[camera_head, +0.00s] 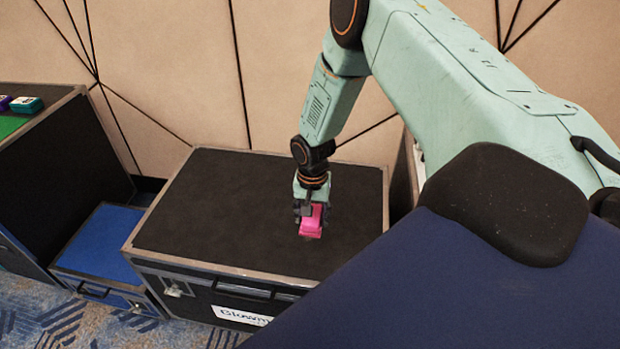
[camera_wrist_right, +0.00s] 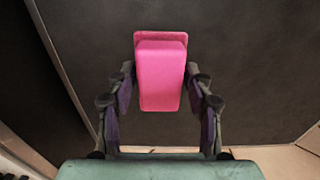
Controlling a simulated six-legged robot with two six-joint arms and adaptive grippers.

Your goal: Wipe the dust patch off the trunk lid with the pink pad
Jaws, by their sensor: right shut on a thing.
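The pink pad (camera_head: 312,224) is in my right gripper (camera_head: 311,209), low over the middle right of the dark trunk lid (camera_head: 220,205). In the right wrist view the pad (camera_wrist_right: 160,75) sits between the two fingers, which close on its sides, with the dark lid (camera_wrist_right: 255,70) behind it. I cannot tell whether the pad touches the lid. I cannot make out a clear dust patch; the pad and gripper may cover it. My left gripper is not in view.
A blue case (camera_head: 100,245) stands left of the trunk. A taller black case (camera_head: 65,165) with small items on top (camera_head: 25,104) is farther left. A panelled wall (camera_head: 190,70) rises behind. The lid's left half is clear.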

